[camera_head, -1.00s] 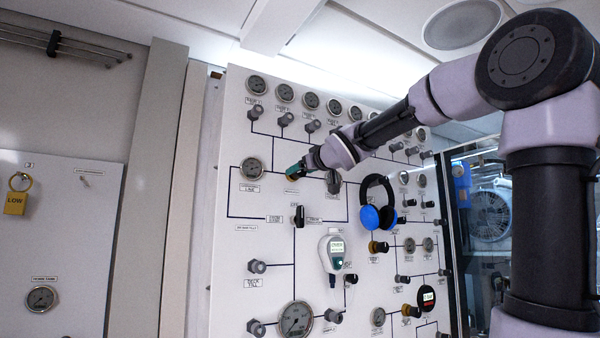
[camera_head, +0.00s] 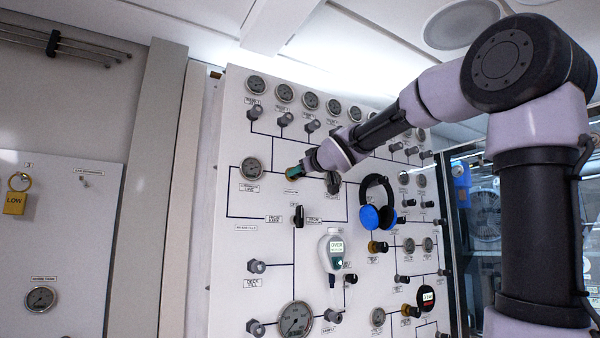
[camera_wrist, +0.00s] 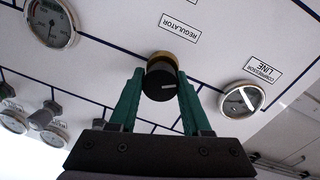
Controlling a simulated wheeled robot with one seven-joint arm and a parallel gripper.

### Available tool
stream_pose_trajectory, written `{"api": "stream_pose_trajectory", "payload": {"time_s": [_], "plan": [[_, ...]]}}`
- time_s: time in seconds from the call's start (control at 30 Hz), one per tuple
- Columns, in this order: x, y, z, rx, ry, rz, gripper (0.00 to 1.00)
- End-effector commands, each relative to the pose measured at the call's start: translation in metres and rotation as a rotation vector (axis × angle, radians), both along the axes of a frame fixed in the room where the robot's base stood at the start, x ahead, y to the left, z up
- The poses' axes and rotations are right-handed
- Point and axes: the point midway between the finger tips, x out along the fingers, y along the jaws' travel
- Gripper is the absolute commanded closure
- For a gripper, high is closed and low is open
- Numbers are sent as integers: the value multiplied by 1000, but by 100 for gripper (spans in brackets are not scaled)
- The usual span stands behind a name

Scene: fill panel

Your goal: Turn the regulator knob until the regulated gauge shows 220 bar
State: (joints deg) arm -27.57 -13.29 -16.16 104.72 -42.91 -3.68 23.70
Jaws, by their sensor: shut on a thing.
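The regulator knob (camera_wrist: 161,84) is dark with a white pointer line and a brass-coloured collar, below the REGULATOR label (camera_wrist: 181,28) in the wrist view. My gripper (camera_wrist: 160,75) has its green fingers on both sides of the knob and is shut on it. In the head view my gripper (camera_head: 297,170) is at the panel and mostly hides the knob. A gauge (camera_wrist: 50,22) shows at the upper left of the wrist view, cut by the edge; I cannot read its label or value. The compressor line gauge (camera_wrist: 242,100) is on the knob's other side; it also shows in the head view (camera_head: 250,168).
The white panel (camera_head: 225,300) carries several gauges, valves and labels. Blue headphones (camera_head: 377,212) and a handheld meter (camera_head: 335,252) hang right of and below my gripper. A large gauge (camera_head: 295,319) sits low on the panel.

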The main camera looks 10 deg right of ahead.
Motion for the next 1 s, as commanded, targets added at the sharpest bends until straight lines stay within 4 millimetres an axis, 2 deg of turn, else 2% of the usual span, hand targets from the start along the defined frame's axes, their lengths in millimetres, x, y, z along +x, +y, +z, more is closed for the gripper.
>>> {"api": "stream_pose_trajectory", "payload": {"time_s": [0.2, 0.23, 0.3, 0.67, 0.77, 1.0], "plan": [[0, 1, -1, -3, 1, 2, 100], [0, 1, -1, -2, 1, 2, 48], [0, 1, -1, -2, 1, 1, 23], [-3, -1, 0, -1, 0, 0, 23], [-12, -4, 0, -1, 0, 0, 23], [-59, -15, 0, 0, -2, 1, 23]]}}
